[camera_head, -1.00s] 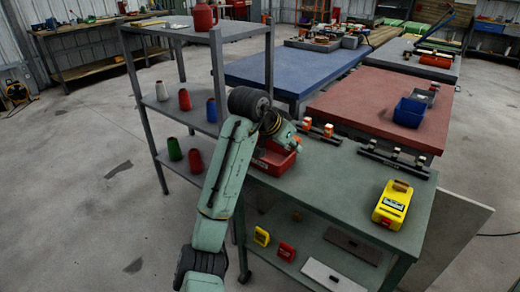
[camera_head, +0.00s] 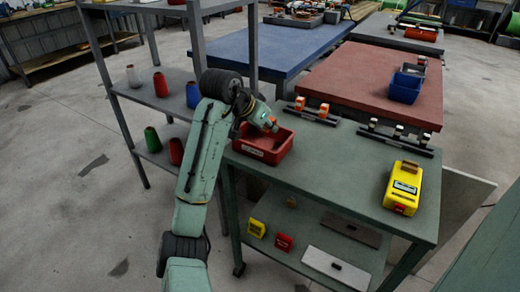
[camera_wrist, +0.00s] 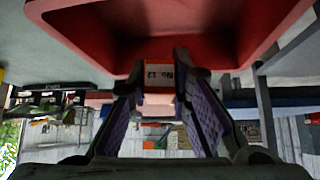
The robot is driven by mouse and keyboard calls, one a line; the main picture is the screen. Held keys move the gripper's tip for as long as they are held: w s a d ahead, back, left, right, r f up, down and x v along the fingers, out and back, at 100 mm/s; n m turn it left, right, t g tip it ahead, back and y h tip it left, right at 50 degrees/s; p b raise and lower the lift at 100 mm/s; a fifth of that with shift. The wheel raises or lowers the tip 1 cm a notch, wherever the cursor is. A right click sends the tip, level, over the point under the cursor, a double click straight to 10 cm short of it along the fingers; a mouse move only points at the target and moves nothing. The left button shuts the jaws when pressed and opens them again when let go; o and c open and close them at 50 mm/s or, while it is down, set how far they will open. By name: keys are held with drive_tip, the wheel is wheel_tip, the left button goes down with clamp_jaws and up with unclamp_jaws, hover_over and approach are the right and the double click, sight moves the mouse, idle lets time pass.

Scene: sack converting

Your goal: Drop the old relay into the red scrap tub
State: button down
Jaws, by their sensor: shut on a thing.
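My gripper (camera_wrist: 160,88) is shut on the old relay (camera_wrist: 160,75), a small block with an orange body and a pale, dark-marked face. In the wrist view, the relay sits between the two fingertips, with the red scrap tub (camera_wrist: 70,22) filling the top behind it. Whether the relay touches the tub cannot be told.
A rail with orange relays (camera_head: 313,113) and a second rail (camera_head: 395,138) lie along the bench's back edge. A yellow meter (camera_head: 404,188) stands at the right. A grey shelf with coloured cones (camera_head: 161,85) is at the left. The bench middle is clear.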

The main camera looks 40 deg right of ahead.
drive_tip(key=shift+f+b, duration=0.35)
drive_tip(key=shift+f, duration=0.45)
drive_tip(key=shift+r, duration=0.1)
drive_tip(key=c, duration=1.4)
unclamp_jaws()
drive_tip(key=v, duration=1.2)
